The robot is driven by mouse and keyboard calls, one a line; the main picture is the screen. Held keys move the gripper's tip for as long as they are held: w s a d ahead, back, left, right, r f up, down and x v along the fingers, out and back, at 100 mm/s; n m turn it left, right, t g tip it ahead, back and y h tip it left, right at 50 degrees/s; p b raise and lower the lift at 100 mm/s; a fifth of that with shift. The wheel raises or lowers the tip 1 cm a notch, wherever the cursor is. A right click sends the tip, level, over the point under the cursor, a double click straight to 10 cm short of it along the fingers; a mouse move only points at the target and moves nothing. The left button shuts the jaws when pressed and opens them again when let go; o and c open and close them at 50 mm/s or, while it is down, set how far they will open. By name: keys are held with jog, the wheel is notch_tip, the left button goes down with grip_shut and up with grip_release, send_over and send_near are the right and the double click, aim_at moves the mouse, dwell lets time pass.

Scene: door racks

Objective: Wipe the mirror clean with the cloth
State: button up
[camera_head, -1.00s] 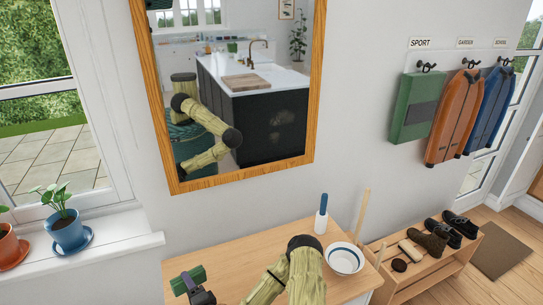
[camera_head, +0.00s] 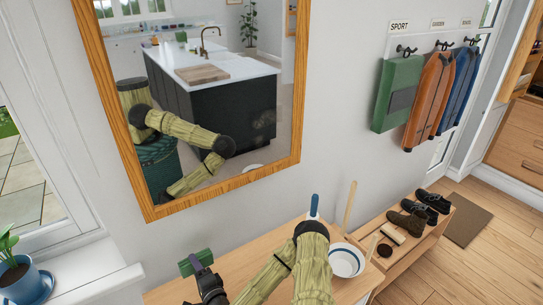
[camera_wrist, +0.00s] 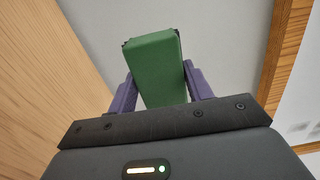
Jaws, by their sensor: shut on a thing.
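The mirror (camera_head: 225,100) hangs on the wall in a wooden frame, at the upper left of the head view. A faint speckled patch (camera_head: 263,119) shows on its right part, over the reflected dark island. My gripper (camera_head: 199,268) is shut on the green cloth (camera_head: 195,262), a folded block, below the mirror and over the wooden table. In the wrist view the cloth (camera_wrist: 155,68) sits between the two purple fingers of my gripper (camera_wrist: 160,88). The cloth looks apart from the mirror. The wooden frame (camera_wrist: 290,45) runs along the right of the wrist view.
On the table (camera_head: 235,262) stand a blue-topped bottle (camera_head: 313,207), partly hidden by my arm, and a white bowl (camera_head: 346,260). A potted plant (camera_head: 20,275) is at the lower left. A shoe rack (camera_head: 400,255) and hanging jackets (camera_head: 430,95) are to the right.

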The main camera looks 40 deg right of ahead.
jog(key=shift+s+d, duration=0.1)
jog(key=shift+d, duration=0.05)
jog(key=shift+r, duration=0.1)
jog(key=h+p, duration=0.1)
jog(key=p, duration=0.2)
send_near(250, 142)
jog(key=s, duration=0.2)
jog(key=shift+w+m, duration=0.25)
jog(key=shift+m, duration=0.05)
jog(key=shift+w, duration=0.1)
jog(key=shift+w+d, duration=0.1)
jog(key=shift+w, duration=2.85)
jog(key=shift+w+p, duration=0.35)
jog(key=shift+w, duration=0.6)
